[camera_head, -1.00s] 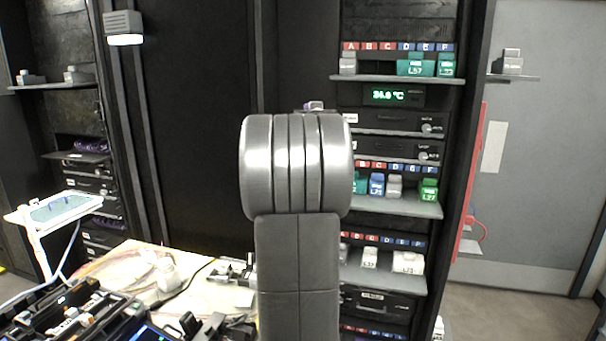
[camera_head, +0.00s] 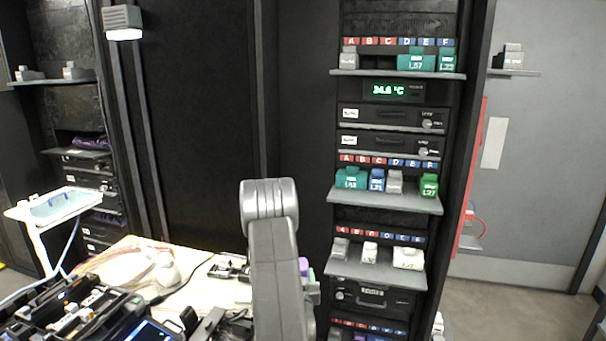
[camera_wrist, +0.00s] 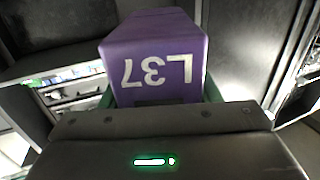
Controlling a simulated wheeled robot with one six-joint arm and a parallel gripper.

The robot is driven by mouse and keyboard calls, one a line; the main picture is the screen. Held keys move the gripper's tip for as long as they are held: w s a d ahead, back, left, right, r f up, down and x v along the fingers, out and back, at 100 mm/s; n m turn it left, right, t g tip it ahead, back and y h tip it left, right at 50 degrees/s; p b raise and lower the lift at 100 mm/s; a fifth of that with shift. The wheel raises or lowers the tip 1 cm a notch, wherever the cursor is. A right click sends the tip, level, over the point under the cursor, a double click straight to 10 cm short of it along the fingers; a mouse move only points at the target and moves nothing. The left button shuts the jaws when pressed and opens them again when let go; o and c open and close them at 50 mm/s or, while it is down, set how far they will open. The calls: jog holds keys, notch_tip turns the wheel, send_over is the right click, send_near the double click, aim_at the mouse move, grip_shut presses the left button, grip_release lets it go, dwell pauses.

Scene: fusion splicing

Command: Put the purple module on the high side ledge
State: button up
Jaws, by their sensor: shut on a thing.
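The purple module (camera_wrist: 155,62) fills the upper middle of the wrist view, its white label L37 upside down. My gripper (camera_wrist: 155,105) is shut on it; the green-edged fingers show on both sides of the module. In the head view a small part of the purple module (camera_head: 304,266) shows just right of my arm, low in front of the rack; the rest is hidden behind the arm. A high side ledge (camera_head: 528,73) sticks out to the right of the rack, with a grey module (camera_head: 512,57) on its left part. Its right part looks bare.
The rack's shelves hold several modules, with a teal one (camera_head: 416,61) on the top shelf (camera_head: 395,74). The rack's dark right post (camera_head: 470,120) stands between these shelves and the side ledge. A cluttered table (camera_head: 210,290) is at lower left.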

jog(key=s+d+f, duration=0.1)
jog(key=s+f, duration=0.3)
jog(key=s, duration=0.3)
jog(key=shift+s+f+h, duration=0.15)
jog(key=shift+s+h, duration=0.15)
jog(key=shift+s, duration=0.1)
jog(key=shift+d, duration=0.2)
